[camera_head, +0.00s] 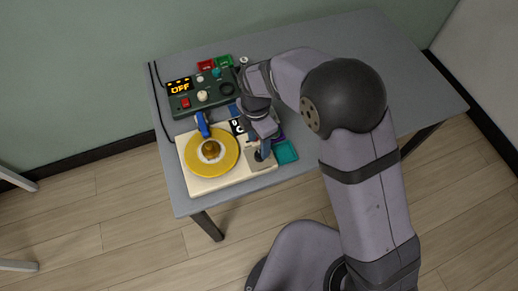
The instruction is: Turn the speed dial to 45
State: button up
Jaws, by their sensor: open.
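A dark green control box (195,93) stands at the back left of the table, its display reading OFF in orange. A pale knob (202,96) and a red switch (185,103) show on its face. In front is a cream base (205,184) with a round yellow disc (228,163) on it. My gripper (262,153) is open and points down over the right part of this base. It hides what lies under it. I cannot tell which knob is the speed dial, nor read any dial mark.
A blue piece (203,125) stands at the base's back edge. A teal tray (286,152) lies right of the base. The grey table (415,85) is clear at the right. My arm covers its middle.

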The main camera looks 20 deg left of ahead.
aim_at(259, 154)
jog(key=shift+s+d+f+p, duration=0.1)
jog(key=shift+f+p, duration=0.5)
jog(key=shift+f, duration=2)
jog(key=c, duration=1)
